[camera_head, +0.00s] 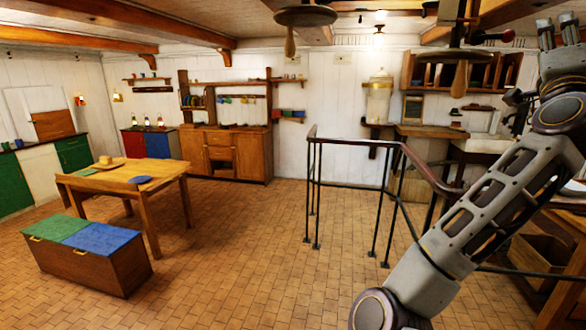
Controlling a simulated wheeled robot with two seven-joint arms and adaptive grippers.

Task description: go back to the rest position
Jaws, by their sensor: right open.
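My right arm (485,205) rises from the bottom centre toward the upper right, with its grey lattice link in front of the room. My right gripper (559,30) is at the top right corner, above the round elbow joint. Its two fingers point up and stand apart, with nothing seen between them. It is in the air, apart from the furniture. My left arm and left gripper are not in view.
A black railing (358,143) with a dark handrail stands left of my right arm. A wooden table (158,172) and a chest (90,268) with green and blue lids stand at left. The tiled floor (240,250) is clear in the middle.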

